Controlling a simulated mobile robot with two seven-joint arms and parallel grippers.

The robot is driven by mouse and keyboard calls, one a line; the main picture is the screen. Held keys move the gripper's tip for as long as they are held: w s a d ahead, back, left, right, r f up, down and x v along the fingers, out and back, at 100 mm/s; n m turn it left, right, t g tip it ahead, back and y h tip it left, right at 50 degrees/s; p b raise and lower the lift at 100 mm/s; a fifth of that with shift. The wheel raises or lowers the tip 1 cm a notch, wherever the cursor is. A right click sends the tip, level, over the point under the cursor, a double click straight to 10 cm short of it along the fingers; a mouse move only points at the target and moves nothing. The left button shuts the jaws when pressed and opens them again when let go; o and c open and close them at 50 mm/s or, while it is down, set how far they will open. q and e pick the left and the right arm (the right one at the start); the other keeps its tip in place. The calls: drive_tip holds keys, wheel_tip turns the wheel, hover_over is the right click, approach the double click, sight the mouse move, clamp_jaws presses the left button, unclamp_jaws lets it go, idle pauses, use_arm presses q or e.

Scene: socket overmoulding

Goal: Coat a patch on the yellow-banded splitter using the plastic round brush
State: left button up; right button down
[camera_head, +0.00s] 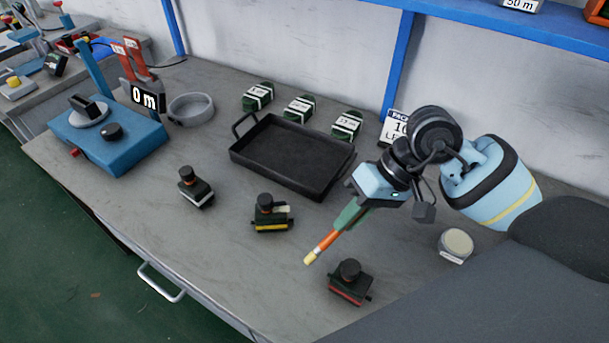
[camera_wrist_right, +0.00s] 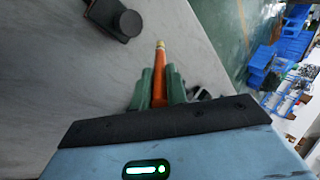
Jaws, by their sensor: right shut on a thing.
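The yellow-banded splitter (camera_head: 272,217) stands upright on the grey bench, a dark block with a round black knob, a yellow band and a pale patch on its upper right side. My right gripper (camera_head: 342,222) is shut on the plastic round brush (camera_head: 323,246), which has an orange body and a pale yellow tip. The brush points down and left, right of the splitter and apart from it in the picture. In the right wrist view, the brush (camera_wrist_right: 159,77) sticks out between the green fingers (camera_wrist_right: 159,90). My left gripper is out of view.
A red-banded splitter (camera_head: 348,284) stands near the brush tip, and a white-banded one (camera_head: 195,188) to the left. A black tray (camera_head: 318,185), several dark packs (camera_head: 300,108), a pale-topped tin (camera_head: 455,245) and a blue device (camera_head: 108,143) are on the bench.

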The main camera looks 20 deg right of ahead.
drive_tip(key=shift+w+a+r, duration=0.2)
drive_tip(key=shift+w+a, duration=0.05)
drive_tip(key=w+a+r+n+g, duration=0.1)
drive_tip(key=w+a+r, duration=0.4)
drive_tip(key=a+r, duration=0.2)
drive_tip(key=shift+w+a+r+n+b, duration=0.3)
drive_tip(key=shift+a+r+n, duration=0.1)
drive_tip(key=shift+a, duration=0.4)
drive_tip(key=shift+f, duration=0.15)
